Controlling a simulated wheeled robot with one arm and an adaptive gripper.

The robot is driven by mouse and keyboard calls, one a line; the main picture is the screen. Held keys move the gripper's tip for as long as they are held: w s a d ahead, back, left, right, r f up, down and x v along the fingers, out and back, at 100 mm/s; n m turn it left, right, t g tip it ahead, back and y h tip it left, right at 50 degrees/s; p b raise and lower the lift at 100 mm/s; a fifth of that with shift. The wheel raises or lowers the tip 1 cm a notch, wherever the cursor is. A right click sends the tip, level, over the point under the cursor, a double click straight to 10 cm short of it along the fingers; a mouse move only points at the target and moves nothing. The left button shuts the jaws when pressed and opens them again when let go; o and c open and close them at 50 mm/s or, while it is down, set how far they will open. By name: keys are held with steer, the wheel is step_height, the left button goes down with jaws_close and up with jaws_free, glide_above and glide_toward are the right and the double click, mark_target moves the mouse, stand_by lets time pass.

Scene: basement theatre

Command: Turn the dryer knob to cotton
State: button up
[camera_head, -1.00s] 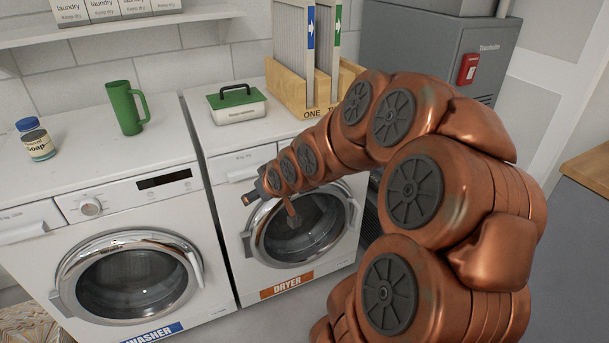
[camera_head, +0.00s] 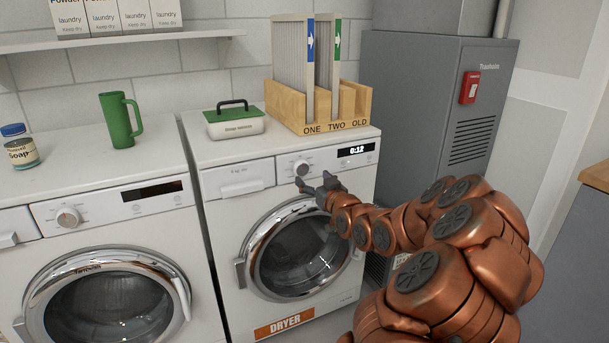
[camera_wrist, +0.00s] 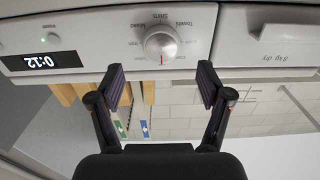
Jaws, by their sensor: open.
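The dryer (camera_head: 228,209) is the right machine, labelled DRYER. Its round silver knob (camera_head: 301,168) is on the top panel, left of a lit display (camera_head: 356,150) reading 0:12. In the upside-down wrist view, the knob (camera_wrist: 161,43) shows a red mark at its lower edge as pictured. Small labels ring the knob; Towels and Shirts can be made out, but I cannot read a cotton label. My gripper (camera_head: 314,181) is open and empty, just in front of and slightly below the knob. In the wrist view my gripper (camera_wrist: 161,77) spans wider than the knob, apart from it.
A washer (camera_head: 55,245) with its own knob (camera_head: 68,217) stands at left. On the tops are a green mug (camera_head: 120,121), a white-and-green box (camera_head: 236,124) and a wooden filter rack (camera_head: 357,104). A grey cabinet (camera_head: 428,85) stands to the right.

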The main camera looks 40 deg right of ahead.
mark_target(303, 170)
steer(key=shift+b+x, duration=0.3)
steer(key=shift+x, duration=2.55)
steer(key=c, duration=1.2)
steer(key=shift+p, duration=0.4)
steer(key=m+p, duration=0.3)
steer(key=shift+r+m+p, duration=0.15)
steer(key=shift+m+p, duration=0.15)
steer(key=shift+m, duration=0.1)
steer(key=m+p, duration=0.2)
steer(key=m, duration=0.2)
steer(key=shift+m, duration=0.4)
